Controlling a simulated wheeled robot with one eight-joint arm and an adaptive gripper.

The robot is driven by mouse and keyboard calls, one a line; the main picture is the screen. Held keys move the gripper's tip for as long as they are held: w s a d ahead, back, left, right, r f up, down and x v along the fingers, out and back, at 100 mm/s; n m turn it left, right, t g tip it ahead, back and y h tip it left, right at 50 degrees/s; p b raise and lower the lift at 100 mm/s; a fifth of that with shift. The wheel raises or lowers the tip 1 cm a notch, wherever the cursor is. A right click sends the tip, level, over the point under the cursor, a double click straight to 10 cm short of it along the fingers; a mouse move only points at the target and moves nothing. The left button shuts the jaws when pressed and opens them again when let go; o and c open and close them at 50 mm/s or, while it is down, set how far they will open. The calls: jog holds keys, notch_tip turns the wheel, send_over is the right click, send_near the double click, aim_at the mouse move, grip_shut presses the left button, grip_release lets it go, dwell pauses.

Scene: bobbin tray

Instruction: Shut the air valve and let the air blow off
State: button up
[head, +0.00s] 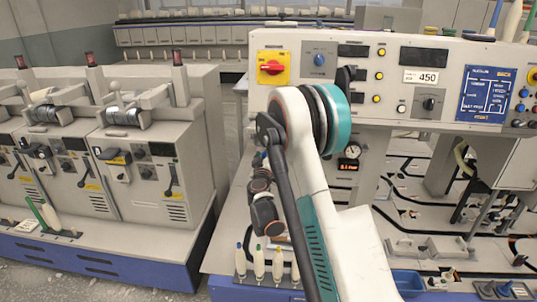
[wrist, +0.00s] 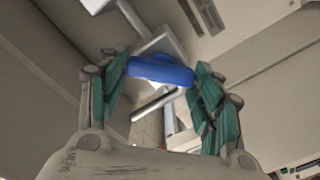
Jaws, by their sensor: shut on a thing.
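A blue valve handle (wrist: 160,70) sits between the green-padded fingers of my gripper (wrist: 161,78) in the wrist view. The fingers are shut on its two ends, and the handle lies nearly level across that view. Grey metal parts and a pale rod show around it; how far the valve is turned is not clear. In the head view my own arm covers the middle, and I cannot make out the handle or the fingertips there. A round pressure gauge (head: 348,165) with a small red display (head: 347,182) under it shows just right of my arm.
A control panel (head: 400,85) with a red rotary switch (head: 271,68) and yellow buttons stands behind my arm. Grey machine units (head: 150,170) line the left side. Upright bobbins (head: 259,262) stand at the front; a blue bin (head: 408,282) lies right of my arm.

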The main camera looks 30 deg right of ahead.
jog(key=shift+a+f+n, duration=0.1)
jog(key=shift+n, duration=2.35)
jog(key=shift+f+n, duration=0.1)
jog(key=shift+n, duration=2.35)
jog(key=o, duration=1.1)
jog(key=shift+c, duration=0.2)
jog(key=v, duration=0.7)
jog(key=shift+a, duration=0.15)
